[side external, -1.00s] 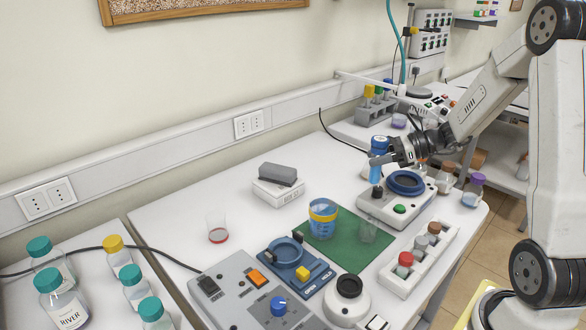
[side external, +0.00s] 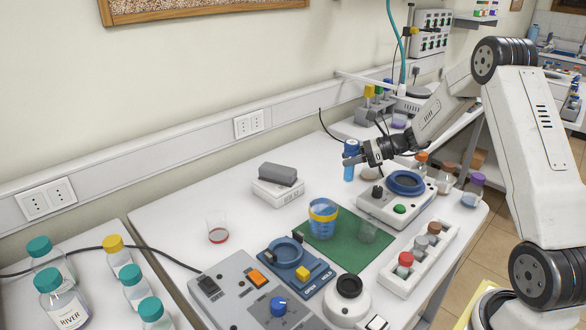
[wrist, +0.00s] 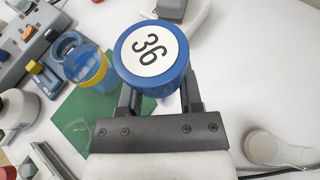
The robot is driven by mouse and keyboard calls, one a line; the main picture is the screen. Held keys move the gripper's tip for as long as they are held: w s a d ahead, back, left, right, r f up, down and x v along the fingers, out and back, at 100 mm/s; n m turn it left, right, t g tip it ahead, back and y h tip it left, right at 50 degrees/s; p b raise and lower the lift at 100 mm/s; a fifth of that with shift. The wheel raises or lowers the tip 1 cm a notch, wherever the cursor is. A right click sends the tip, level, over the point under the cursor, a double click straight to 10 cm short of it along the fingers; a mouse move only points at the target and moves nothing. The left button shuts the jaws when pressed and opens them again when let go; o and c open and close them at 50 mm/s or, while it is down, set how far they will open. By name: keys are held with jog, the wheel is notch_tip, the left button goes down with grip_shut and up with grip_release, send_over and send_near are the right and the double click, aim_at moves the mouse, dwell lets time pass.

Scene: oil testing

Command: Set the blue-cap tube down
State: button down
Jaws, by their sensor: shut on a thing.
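The blue-cap tube (side external: 349,173) is upright in my gripper (side external: 357,159). In the wrist view its blue cap (wrist: 151,53) faces the camera and bears a white label reading 36. The two fingers of my gripper (wrist: 160,95) are shut on the tube just below the cap. The tube is over the white table, left of the white device with a blue ring. I cannot tell whether its bottom touches the table. The cap hides most of the tube in the wrist view.
The white device with a blue ring (side external: 405,181) stands to the right. A yellow-banded beaker (side external: 322,219) stands on a green mat (side external: 340,250). A grey block (side external: 278,174) lies on a white box at left. The white table (side external: 240,200) is bare between the box and tube.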

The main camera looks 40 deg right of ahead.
jog(key=shift+w+d+f, duration=0.25)
jog(key=shift+w+f, duration=0.5)
jog(key=shift+f, duration=0.2)
jog(key=shift+w+d+f, duration=0.25)
jog(key=shift+w+f, duration=0.5)
jog(key=shift+f, duration=0.15)
jog(key=shift+w+d+f, duration=0.1)
jog(key=shift+w+f, duration=0.05)
jog(key=shift+f, duration=0.75)
jog(key=shift+w+f, duration=0.1)
jog(key=shift+f, duration=0.8)
jog(key=shift+f, duration=0.2)
jog(key=shift+c, duration=1.3)
grip_release()
jog(key=shift+r, duration=0.2)
jog(key=v, duration=1.2)
